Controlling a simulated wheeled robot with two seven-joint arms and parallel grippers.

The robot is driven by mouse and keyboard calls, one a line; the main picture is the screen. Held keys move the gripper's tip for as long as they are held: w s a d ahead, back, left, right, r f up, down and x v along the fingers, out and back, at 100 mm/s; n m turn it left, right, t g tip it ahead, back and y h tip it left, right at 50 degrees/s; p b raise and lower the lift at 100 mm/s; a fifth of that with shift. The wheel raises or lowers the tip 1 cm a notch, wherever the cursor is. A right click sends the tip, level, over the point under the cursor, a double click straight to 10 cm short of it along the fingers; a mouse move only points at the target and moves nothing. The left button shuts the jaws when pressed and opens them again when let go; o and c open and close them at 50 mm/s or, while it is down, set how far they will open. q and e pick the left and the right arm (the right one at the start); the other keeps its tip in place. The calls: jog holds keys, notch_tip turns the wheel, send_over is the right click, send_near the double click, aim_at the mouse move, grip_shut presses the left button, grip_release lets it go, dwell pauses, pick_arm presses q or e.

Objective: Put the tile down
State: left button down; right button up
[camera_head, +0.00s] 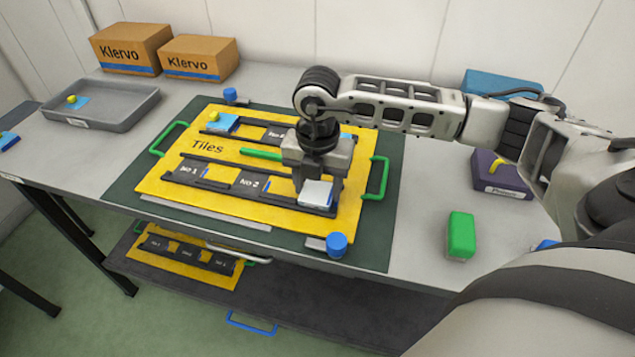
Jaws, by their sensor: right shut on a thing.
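My right gripper (318,180) points down over the right end of the front row on the yellow tile board (235,196). It is shut on a white tile (315,193), which is at or just above that slot; I cannot tell whether it touches. The front row has dark slots marked "No 1" (188,171) and "No 2" (250,183) to the left of the tile. The back row holds a light blue tile with a yellow knob (222,122) at its left end. My left gripper is not in view.
A green handle (377,178) stands at the board's right edge. A blue knob (337,244) is at the front. A green block (461,235) and a purple box (498,175) lie right. A grey tray (102,105) and two Klervo boxes (130,48) stand left.

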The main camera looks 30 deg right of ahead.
aim_at(318, 192)
jog(key=shift+f, duration=0.15)
jog(key=o, duration=1)
jog(key=shift+o, duration=0.2)
jog(key=shift+r, duration=0.35)
notch_tip(318, 192, up, 12)
jog(key=shift+f, duration=0.15)
